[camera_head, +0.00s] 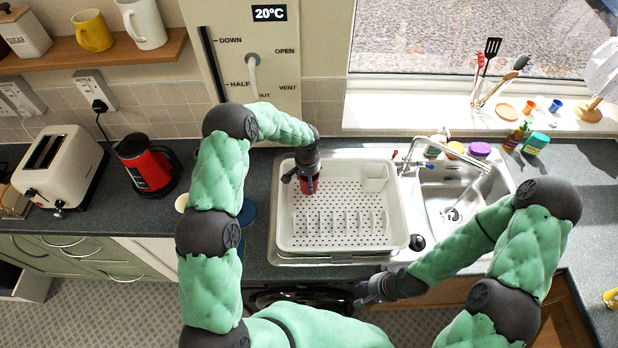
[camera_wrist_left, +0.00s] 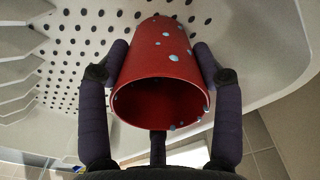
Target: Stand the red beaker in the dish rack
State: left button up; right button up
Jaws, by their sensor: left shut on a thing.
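The red beaker (camera_head: 310,184) is in my left gripper (camera_head: 303,173) at the back left of the white dish rack (camera_head: 345,243). In the left wrist view the red beaker (camera_wrist_left: 160,55) has pale blue spots, and its open mouth faces the camera. My right gripper (camera_head: 362,291) is empty in front of the counter edge, below the rack, and looks open.
The rack has a row of pale dividers (camera_head: 345,222) at the front and a small cup holder (camera_head: 375,178) at the back right. The sink (camera_head: 455,195) and tap (camera_head: 420,150) stand to its right. A red kettle (camera_head: 146,165) and toaster (camera_head: 58,165) are at the left.

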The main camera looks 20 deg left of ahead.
pick_arm(q)
jog(key=shift+f, duration=0.15)
jog(key=o, duration=1.1)
jog(key=shift+o, duration=0.2)
notch_tip(320, 180, up, 12)
jog(key=b, duration=0.1)
jog(key=shift+s+a+r, duration=0.15)
jog(key=shift+s+r, duration=0.05)
jog(key=shift+s, duration=0.05)
